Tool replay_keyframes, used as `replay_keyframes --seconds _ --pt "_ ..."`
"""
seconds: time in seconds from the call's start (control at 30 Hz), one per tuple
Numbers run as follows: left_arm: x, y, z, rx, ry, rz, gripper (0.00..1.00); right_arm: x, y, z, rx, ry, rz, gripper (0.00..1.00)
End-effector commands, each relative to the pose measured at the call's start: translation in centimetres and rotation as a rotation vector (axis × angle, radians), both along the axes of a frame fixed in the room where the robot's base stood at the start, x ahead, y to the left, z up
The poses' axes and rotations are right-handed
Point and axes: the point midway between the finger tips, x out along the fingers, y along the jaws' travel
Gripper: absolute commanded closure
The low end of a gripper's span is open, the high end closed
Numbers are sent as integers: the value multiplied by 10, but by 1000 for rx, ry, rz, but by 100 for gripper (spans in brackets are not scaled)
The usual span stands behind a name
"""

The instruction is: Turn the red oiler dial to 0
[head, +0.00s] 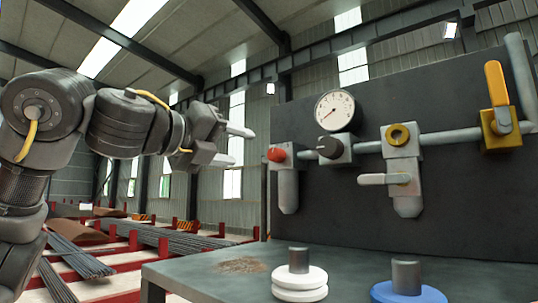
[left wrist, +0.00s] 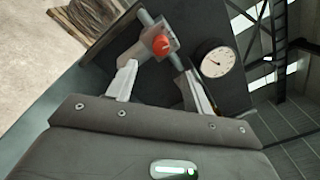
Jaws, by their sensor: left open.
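The red oiler dial (head: 276,154) sits on the front of a grey oiler block on the pipe, at the left of the dark panel. It also shows in the left wrist view (left wrist: 161,45), beyond and between my fingertips. My left gripper (head: 240,146) is open and empty, with its two fingers pointing right toward the dial. A gap shows between the fingertips and the dial in the head view. In the left wrist view the gripper (left wrist: 158,78) spans the dial's sides from a short distance. The dial's markings are too small to read. My right gripper is out of view.
A pressure gauge (head: 335,111), a black knob (head: 329,147), a yellow ring knob (head: 398,134) and a yellow lever (head: 496,84) are right of the dial. A bench (head: 190,277) below holds white discs (head: 300,281) and a blue disc (head: 408,293).

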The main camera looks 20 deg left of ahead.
Motion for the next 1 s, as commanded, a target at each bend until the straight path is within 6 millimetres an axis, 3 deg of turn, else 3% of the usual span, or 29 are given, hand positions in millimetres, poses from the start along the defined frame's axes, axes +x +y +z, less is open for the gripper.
replay_keyframes --seconds 0.5,0.7,1.0 --pt "77 -34 4 -2 5 2 49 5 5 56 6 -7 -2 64" --pt "92 -41 2 -2 2 2 49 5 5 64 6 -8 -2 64" --pt "94 -42 0 -3 0 2 49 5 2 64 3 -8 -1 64"
